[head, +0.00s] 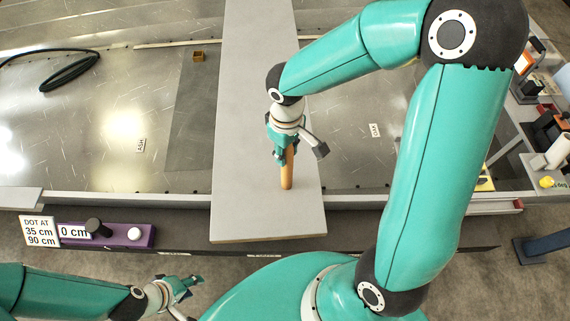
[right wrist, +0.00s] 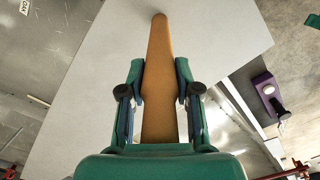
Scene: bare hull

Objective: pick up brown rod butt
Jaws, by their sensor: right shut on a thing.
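The brown rod butt (head: 287,172) is a tapered orange-brown stick over the grey board (head: 252,110). It is roughly upright in the head view, its lower end at or close above the board; I cannot tell if it touches. My right gripper (head: 282,153) is shut on its upper part. In the right wrist view the rod butt (right wrist: 160,75) runs between the two fingers of this gripper (right wrist: 161,85), its narrow end pointing away. My left gripper (head: 190,296) is at the bottom left, apart from the board, its fingers spread and empty.
A purple block (head: 142,237) with a black knob and a white knob stands left of the board, beside a "DOT AT" sign (head: 40,231). Tools crowd the right edge.

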